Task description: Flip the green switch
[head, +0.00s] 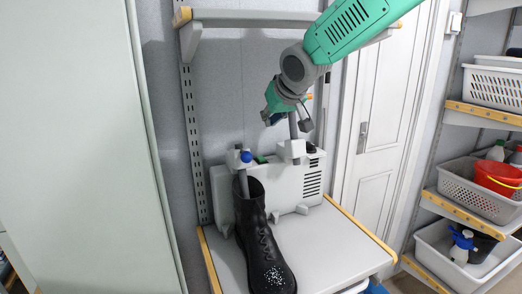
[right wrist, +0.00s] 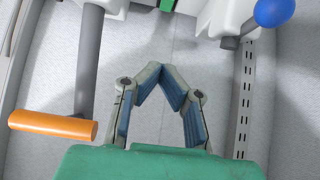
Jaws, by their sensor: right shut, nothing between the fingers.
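The green switch (head: 261,159) is a small green piece on top of a pale grey machine (head: 290,185), between two white mounts. In the right wrist view only a bit of the green switch (right wrist: 168,5) shows at the top edge, beyond the fingertips. My right gripper (head: 269,120) hangs above the machine, apart from the switch. The right wrist view shows my right gripper (right wrist: 161,70) with its blue-padded fingers brought together at the tips and empty. My left gripper is out of view.
A lever with a blue knob (head: 246,156) stands left of the switch. A grey lever with an orange handle (right wrist: 53,125) rises beside my right gripper. A black boot (head: 262,245) stands in front on the grey table (head: 330,240). Shelves with baskets (head: 470,190) are at right.

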